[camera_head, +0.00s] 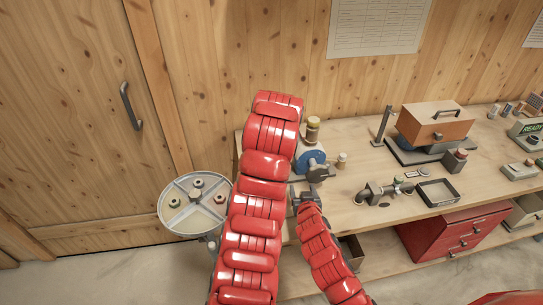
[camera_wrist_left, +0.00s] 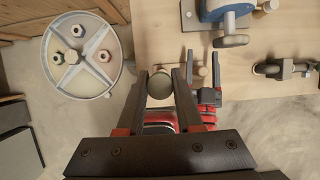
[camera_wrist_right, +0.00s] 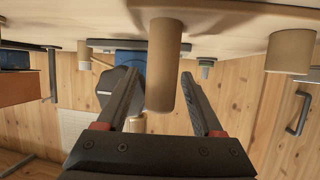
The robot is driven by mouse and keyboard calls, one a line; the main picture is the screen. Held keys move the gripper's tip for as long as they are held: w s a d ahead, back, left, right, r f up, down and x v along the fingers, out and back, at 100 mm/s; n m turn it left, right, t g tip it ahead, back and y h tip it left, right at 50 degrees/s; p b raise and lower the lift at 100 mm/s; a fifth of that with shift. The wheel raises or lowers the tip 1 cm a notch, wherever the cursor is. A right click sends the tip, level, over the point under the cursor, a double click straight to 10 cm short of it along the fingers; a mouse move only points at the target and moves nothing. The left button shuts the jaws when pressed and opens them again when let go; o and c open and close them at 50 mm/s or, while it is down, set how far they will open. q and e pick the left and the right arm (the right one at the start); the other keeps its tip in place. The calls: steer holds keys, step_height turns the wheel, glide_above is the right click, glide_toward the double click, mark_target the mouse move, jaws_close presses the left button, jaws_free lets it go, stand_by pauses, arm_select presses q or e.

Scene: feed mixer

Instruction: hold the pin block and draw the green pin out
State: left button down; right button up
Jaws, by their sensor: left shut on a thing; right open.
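A low grey fitting (camera_head: 375,191) with a small green part (camera_head: 398,187) lies on the bench; I cannot tell whether it is the pin block. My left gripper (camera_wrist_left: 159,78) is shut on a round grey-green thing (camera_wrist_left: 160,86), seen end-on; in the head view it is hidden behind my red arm. My right gripper (camera_head: 305,196) is open by the bench's front edge. In the right wrist view, a brown cylinder (camera_wrist_right: 165,60) stands between or just beyond its fingers (camera_wrist_right: 165,88), with gaps at both sides.
A blue machine (camera_head: 311,161) with a dark knob stands on the bench beside the grippers. A shallow dark tray (camera_head: 438,192) and an orange-brown box (camera_head: 435,124) are farther right.

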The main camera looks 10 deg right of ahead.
steer(key=v, duration=1.2)
steer(key=shift+f, duration=0.1)
